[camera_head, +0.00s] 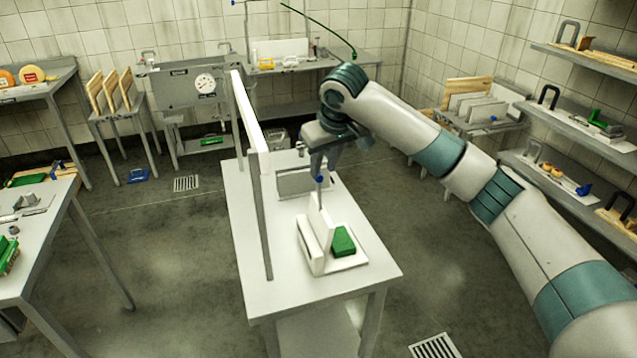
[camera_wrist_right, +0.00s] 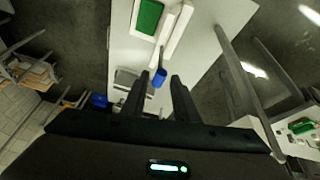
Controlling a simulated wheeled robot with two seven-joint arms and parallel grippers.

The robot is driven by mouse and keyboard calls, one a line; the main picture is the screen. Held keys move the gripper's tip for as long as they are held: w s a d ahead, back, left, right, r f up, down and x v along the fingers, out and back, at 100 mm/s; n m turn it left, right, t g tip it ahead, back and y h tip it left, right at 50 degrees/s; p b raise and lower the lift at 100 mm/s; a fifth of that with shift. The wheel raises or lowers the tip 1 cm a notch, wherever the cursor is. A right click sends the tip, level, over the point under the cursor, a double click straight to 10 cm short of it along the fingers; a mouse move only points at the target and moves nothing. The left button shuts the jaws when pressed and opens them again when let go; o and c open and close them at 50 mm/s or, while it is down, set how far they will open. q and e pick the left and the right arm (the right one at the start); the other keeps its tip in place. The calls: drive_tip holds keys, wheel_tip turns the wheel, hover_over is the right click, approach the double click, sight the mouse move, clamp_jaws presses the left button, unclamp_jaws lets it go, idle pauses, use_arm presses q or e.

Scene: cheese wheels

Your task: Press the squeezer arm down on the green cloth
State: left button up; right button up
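The green cloth (camera_head: 343,241) lies on the white base of the squeezer (camera_head: 313,250), on the narrow white table. It also shows at the top of the right wrist view (camera_wrist_right: 149,17). The squeezer arm (camera_head: 319,203) stands raised, roughly upright beside the cloth, with a blue knob (camera_head: 319,179) at its top end. My right gripper (camera_head: 318,172) points down over the table, at the knob. In the right wrist view its fingers (camera_wrist_right: 159,80) are apart, with the blue knob (camera_wrist_right: 160,73) between their tips. I cannot tell whether they touch it. My left gripper is not in view.
A low grey box (camera_head: 302,182) sits behind the squeezer. Shelves (camera_head: 575,120) are at the right, another table (camera_head: 38,235) at the left. The table's front right is bare.

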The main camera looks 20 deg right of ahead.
drive_tip(key=p+x, duration=0.2)
drive_tip(key=x, duration=0.7)
drive_tip(key=shift+w+f, duration=0.1)
drive_tip(key=shift+f, duration=0.25)
clamp_jaws()
